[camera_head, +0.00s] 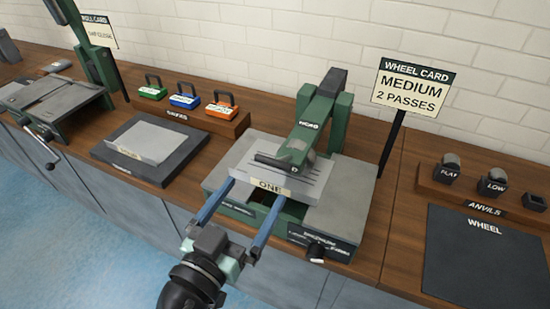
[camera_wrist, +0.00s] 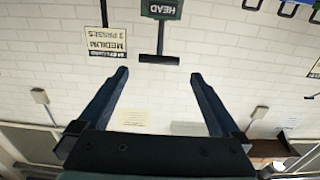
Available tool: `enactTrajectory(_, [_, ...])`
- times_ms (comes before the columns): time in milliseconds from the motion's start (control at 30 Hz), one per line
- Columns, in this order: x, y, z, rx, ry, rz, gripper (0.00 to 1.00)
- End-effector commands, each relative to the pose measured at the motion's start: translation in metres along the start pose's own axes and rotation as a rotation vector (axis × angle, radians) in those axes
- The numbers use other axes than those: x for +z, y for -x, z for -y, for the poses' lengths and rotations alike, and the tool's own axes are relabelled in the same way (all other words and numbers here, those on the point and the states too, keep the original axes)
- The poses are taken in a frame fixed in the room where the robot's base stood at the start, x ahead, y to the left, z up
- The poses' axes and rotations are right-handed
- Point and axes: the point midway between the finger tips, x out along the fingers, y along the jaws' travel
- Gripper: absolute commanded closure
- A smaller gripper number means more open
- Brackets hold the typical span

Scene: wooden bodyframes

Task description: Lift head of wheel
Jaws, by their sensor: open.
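The wheel machine (camera_head: 325,115) is green with a dark-topped arm sloping down toward the front of its grey base. A dark bar lies across the arm's lower end, above a grey plate labelled ONE (camera_head: 305,187). In the wrist view, which is upside down, a green part labelled HEAD (camera_wrist: 162,9) carries a black T-shaped bar (camera_wrist: 158,58). My gripper (camera_head: 255,191) is open, its blue fingers pointing at the machine's front near the plate's front edge. Contact is unclear. In the wrist view my gripper (camera_wrist: 159,75) is empty, with the bar appearing between the fingertips.
A wheel card (camera_head: 411,89) reading MEDIUM, 2 PASSES stands behind right. Anvils (camera_head: 492,182) and a dark WHEEL mat (camera_head: 485,260) are at right. At left are coloured gauges (camera_head: 185,101), a dark tray (camera_head: 190,155) with a sheet, and another green machine (camera_head: 95,65).

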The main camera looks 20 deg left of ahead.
Motion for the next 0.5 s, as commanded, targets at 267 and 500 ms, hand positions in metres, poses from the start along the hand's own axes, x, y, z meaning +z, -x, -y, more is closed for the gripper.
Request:
enactTrajectory(267, [-0.006,-0.058,-0.001,0.003,0.001,-0.003,0.0])
enactTrajectory(500, [-0.004,-0.1,-0.001,0.002,0.0,-0.002,0.0])
